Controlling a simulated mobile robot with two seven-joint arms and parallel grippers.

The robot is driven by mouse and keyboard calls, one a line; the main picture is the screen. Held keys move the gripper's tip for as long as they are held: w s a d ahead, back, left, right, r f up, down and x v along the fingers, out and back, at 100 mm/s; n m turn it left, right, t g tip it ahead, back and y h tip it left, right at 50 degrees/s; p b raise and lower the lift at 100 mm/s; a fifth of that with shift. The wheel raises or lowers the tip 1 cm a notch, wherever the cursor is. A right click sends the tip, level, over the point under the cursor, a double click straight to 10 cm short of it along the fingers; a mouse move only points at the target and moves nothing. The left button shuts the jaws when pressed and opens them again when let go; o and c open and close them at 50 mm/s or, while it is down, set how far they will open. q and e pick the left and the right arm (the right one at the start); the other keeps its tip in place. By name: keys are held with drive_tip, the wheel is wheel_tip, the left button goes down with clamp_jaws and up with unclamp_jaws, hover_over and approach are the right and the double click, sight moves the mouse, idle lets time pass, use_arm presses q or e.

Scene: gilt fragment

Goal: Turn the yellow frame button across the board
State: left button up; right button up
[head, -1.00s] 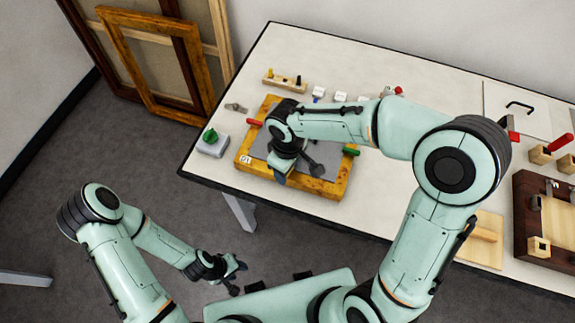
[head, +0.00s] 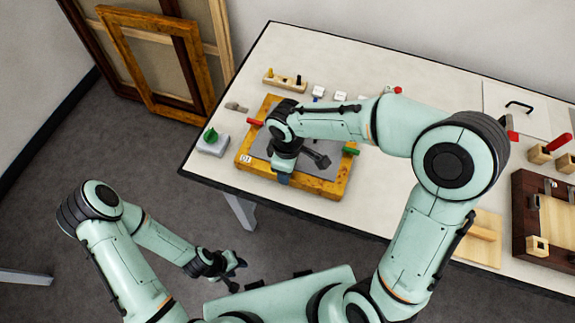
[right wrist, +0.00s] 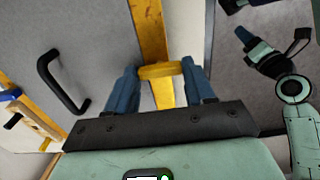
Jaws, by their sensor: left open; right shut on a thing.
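The framed board lies near the table's left front corner, with a gilt-yellow frame (head: 325,190) around a grey panel (head: 322,174). A black handle (right wrist: 62,82) on the panel shows in the right wrist view. The yellow frame button (right wrist: 160,71) lies across the frame's near strip. My right gripper (right wrist: 159,82) is shut on it, with one blue finger at each end. In the head view my right gripper (head: 284,177) hides the button. A red button (head: 254,122) and a green button (head: 350,151) sit on other sides. My left gripper (head: 234,272) is open and empty, off the table's front.
A grey box with a green knob (head: 211,142) stands left of the frame. A peg block (head: 285,81) and white cubes (head: 341,96) are behind it. A dark brown frame (head: 527,225) lies at the right. Frames (head: 150,60) lean on the wall.

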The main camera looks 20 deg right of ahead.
drive_tip(key=o, duration=1)
drive_tip(key=shift+o, duration=0.2)
use_arm(q)
drive_tip(key=shift+w+r+p, duration=0.7)
drive_tip(key=shift+w+r, duration=0.2)
drive_tip(key=shift+r, duration=0.05)
use_arm(e)
wheel_tip(320, 180, up, 14)
drive_tip(key=shift+f, duration=0.2)
